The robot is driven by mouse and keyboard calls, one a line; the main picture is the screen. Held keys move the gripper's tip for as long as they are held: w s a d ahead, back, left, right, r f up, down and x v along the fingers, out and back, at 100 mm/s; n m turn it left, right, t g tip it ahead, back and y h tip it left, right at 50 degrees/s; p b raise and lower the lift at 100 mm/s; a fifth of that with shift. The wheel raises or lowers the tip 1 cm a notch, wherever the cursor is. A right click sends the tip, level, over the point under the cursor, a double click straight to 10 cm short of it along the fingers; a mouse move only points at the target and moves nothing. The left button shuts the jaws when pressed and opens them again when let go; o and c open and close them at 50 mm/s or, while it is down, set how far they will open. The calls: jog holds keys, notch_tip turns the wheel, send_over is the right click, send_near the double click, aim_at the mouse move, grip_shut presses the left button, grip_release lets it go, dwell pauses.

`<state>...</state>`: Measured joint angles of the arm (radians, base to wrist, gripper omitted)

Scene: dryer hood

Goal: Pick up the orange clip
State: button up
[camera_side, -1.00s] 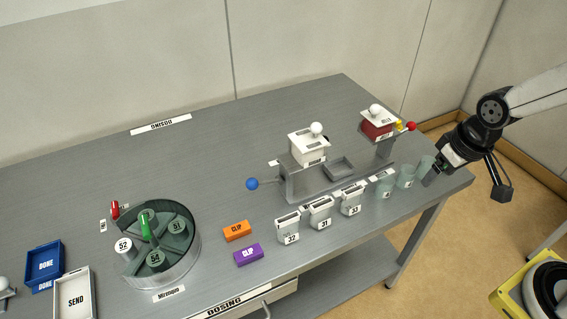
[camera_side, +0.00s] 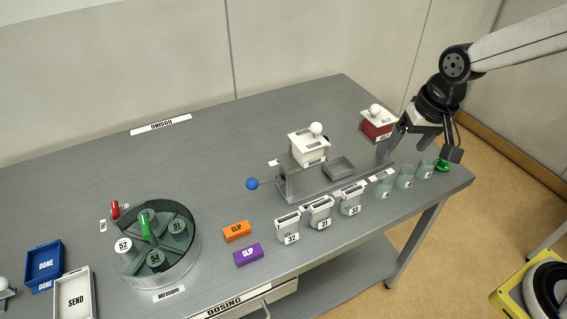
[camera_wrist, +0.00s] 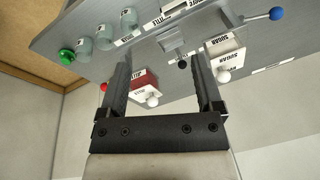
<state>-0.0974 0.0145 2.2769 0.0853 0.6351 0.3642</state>
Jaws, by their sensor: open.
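The orange clip (camera_side: 237,231) is a small block with a printed label, lying flat on the grey table near its front edge in the side view. A purple clip (camera_side: 248,254) lies just in front of it, apart. My gripper (camera_side: 418,153) is at the right end of the table, far from the orange clip, with its fingers spread and pointing down. In the wrist view my gripper (camera_wrist: 160,62) shows its two fingers wide apart with nothing held between them. The orange clip is not visible in the wrist view.
Labelled containers (camera_side: 320,213) and clear cups (camera_side: 405,177) line the front right, by a green knob (camera_side: 442,166). A stand with a white box (camera_side: 309,147) and a red box (camera_side: 377,124) stand behind. A round carousel (camera_side: 190,262) is left of the clips.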

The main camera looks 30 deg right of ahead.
jog(key=w+a+m+y, duration=0.2)
jog(key=w+a+m, duration=0.5)
jog(key=w+a, duration=0.4)
jog(key=m+g+y, duration=0.2)
jog(key=m, duration=0.5)
send_over(237, 228)
jog(key=d, duration=0.3)
jog(key=f, duration=0.2)
notch_tip(237, 228, down, 16)
jog(key=shift+s+r, duration=0.1)
jog(key=shift+r, duration=0.05)
jog(key=shift+x, duration=1.3)
jog(key=shift+d, duration=0.1)
jog(key=shift+x, duration=2.6)
jog(key=shift+d, duration=0.15)
